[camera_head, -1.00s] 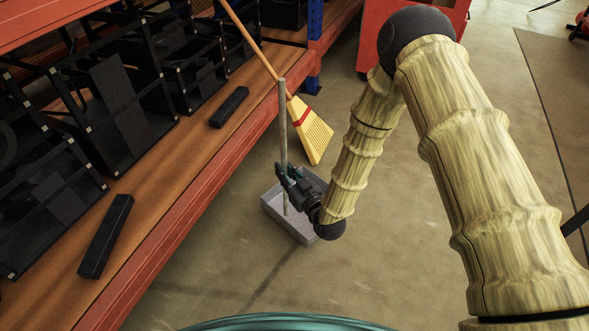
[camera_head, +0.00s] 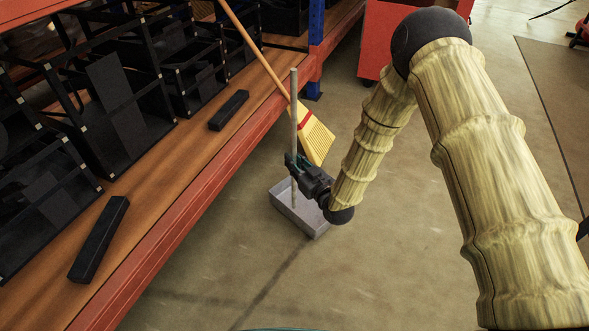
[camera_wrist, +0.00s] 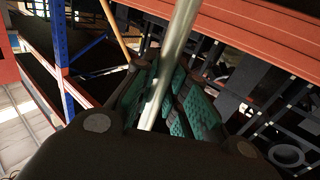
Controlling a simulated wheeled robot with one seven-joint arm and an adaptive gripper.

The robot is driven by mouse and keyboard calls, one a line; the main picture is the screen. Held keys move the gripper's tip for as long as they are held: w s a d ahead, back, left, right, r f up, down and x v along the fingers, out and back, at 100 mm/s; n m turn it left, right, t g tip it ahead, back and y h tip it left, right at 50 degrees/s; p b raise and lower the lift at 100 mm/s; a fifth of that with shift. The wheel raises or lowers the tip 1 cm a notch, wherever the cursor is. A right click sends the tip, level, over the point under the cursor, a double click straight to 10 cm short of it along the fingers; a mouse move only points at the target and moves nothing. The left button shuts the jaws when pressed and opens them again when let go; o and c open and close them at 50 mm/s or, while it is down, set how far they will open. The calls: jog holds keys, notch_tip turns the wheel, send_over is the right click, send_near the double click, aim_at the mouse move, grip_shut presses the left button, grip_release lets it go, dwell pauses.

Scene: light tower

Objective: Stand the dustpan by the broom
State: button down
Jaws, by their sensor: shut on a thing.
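The dustpan (camera_head: 287,204) is a grey tray with a long upright grey handle (camera_head: 294,100). My gripper (camera_head: 298,166) is shut on the handle low down, just above the pan. In the wrist view the handle (camera_wrist: 176,50) runs up between the green finger pads of my gripper (camera_wrist: 160,98). The broom (camera_head: 319,142) has yellow bristles with a red band and a wooden stick, and leans against the shelf just behind the dustpan. The handle overlaps the broom's edge in the head view. Whether the pan touches the floor I cannot tell.
A red-edged wooden shelf (camera_head: 170,215) with black crates (camera_head: 115,110) runs along the left. Two black bars (camera_head: 98,238) (camera_head: 229,110) lie on it. A blue post (camera_head: 315,45) and a red cabinet (camera_head: 385,40) stand behind. The floor (camera_head: 260,280) in front is clear.

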jog(key=shift+f+b, duration=0.65)
jog(key=shift+f, duration=0.45)
jog(key=c, duration=1.4)
grip_release()
jog(key=shift+f, duration=0.1)
jog(key=shift+c, duration=0.2)
jog(key=p+v, duration=0.5)
jog(key=v, duration=0.7)
jog(key=shift+p, duration=0.35)
